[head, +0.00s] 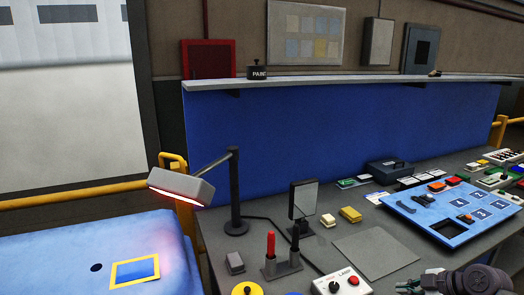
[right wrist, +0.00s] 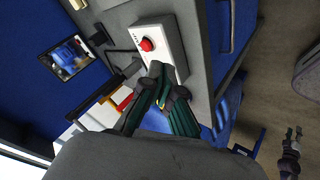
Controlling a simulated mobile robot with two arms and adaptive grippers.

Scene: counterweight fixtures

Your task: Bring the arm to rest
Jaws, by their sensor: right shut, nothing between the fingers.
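In the right wrist view a small dark gripper, seemingly my left one (right wrist: 293,134), hangs over the floor at the lower right. Its fingers are too small to read. The left arm is not in the head view.
The grey bench holds the control box (head: 342,283), a mirror (head: 304,200), a marker stand (head: 283,265) and a blue panel (head: 410,207). A desk lamp (head: 182,187) stands at the left. A flat grey plate (head: 375,255) is bare. Open floor (right wrist: 285,45) shows beside the bench.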

